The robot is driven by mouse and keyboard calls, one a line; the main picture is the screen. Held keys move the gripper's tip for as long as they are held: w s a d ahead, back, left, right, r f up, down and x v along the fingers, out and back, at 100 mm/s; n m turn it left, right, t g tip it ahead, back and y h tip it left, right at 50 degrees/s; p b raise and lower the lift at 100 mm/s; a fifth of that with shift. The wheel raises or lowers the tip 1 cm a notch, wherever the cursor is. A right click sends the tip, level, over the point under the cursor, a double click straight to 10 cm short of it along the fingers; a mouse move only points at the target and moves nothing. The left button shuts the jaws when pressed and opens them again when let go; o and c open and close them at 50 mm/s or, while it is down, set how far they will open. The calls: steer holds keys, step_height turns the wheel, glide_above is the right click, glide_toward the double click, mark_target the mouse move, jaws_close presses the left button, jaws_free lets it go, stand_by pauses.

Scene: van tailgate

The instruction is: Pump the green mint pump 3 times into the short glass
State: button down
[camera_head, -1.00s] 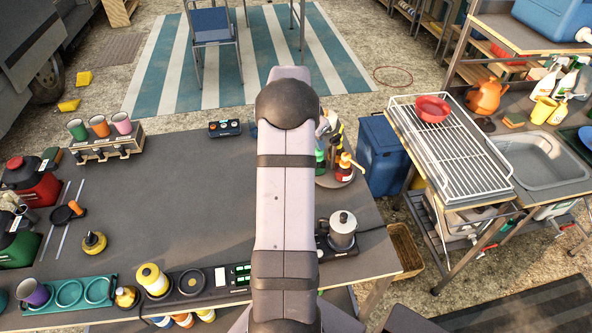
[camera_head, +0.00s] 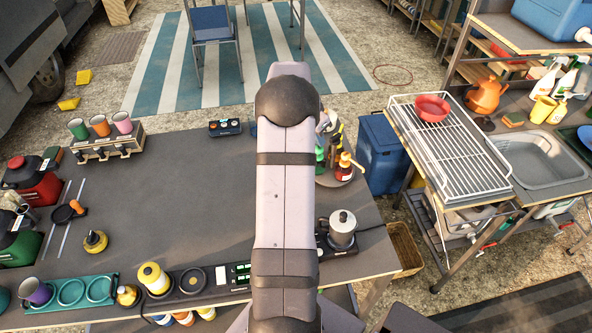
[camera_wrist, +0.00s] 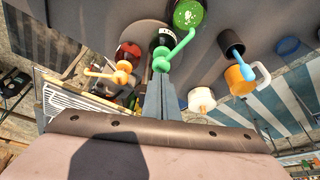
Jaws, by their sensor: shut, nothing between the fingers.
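The green mint pump (camera_wrist: 161,62) stands on a dark bottle in the wrist view, its green spout reaching up and right to a round, green-filled vessel (camera_wrist: 188,14). I cannot tell whether that vessel is the short glass. My gripper (camera_wrist: 161,78) is shut and empty, its fingertips at the green pump head; whether they touch it is unclear. In the head view a green bottle (camera_head: 320,156) shows beside my arm, which hides my gripper and much of that spot.
An orange pump (camera_wrist: 123,67) on a red bottle stands close left of the green one. A white-topped item (camera_wrist: 201,99) and an orange mug (camera_wrist: 239,79) are to the right in the wrist view. A moka pot (camera_head: 342,228) stands at the table's right. The table middle (camera_head: 190,190) is clear.

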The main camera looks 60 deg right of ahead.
steer(key=shift+f, duration=0.25)
steer(key=shift+f+b, duration=0.95)
steer(key=shift+b, duration=0.05)
steer(key=shift+r, duration=0.2)
steer(key=shift+r+p, duration=0.7)
steer(key=shift+r, duration=0.3)
steer(key=shift+f, duration=0.2)
steer(key=shift+f+b, duration=0.95)
steer(key=shift+b, duration=0.05)
steer(key=shift+r, duration=0.1)
steer(key=shift+r+p, duration=0.7)
steer(key=shift+r, duration=0.35)
